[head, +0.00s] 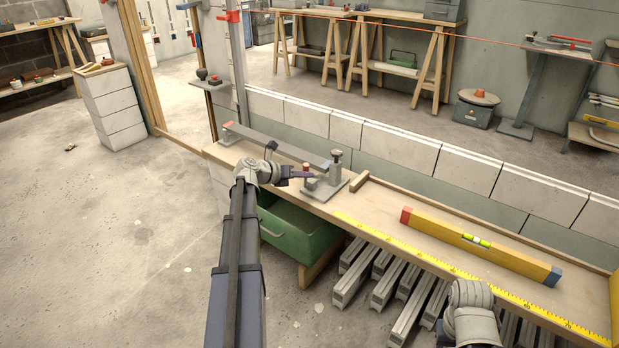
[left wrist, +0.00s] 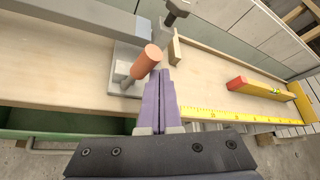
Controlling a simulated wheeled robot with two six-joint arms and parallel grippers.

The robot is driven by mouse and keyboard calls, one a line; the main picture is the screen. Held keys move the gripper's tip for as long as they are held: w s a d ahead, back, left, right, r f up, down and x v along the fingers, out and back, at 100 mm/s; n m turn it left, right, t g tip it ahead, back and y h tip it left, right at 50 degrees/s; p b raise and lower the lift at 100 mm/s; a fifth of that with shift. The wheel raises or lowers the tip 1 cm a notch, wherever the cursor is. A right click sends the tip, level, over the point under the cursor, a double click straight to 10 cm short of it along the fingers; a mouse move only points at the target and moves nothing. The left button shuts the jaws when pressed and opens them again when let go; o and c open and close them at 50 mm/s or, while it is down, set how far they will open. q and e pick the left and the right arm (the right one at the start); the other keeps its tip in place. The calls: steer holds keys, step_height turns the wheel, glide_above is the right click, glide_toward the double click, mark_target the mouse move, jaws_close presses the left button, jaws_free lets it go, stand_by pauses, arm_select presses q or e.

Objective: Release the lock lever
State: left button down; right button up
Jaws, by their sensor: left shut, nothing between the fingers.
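The lock lever appears as a short post with an orange-brown round grip (head: 306,168), on a grey metal base plate (head: 327,196) on the bench. In the left wrist view the grip (left wrist: 146,62) leans up and to the right, just left of my fingertips. My left gripper (head: 312,175) is shut and empty beside the grip; its purple fingers (left wrist: 159,73) lie together. I cannot tell whether they touch the grip. A grey clamp post with a round knob (head: 336,156) stands at the plate's far side. My right gripper is not in view; only part of that arm shows.
A long grey bar (head: 275,142) runs along the bench to the clamp. A small wooden block (head: 359,181) lies right of the plate. A yellow level (head: 485,246) and a yellow tape (head: 440,262) lie further right. A green drawer (head: 300,236) is below the bench.

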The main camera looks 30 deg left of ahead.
arm_select(q)
steer(key=shift+w+a+r, duration=0.1)
steer(key=shift+a+r, duration=0.05)
steer(key=shift+a, duration=0.65)
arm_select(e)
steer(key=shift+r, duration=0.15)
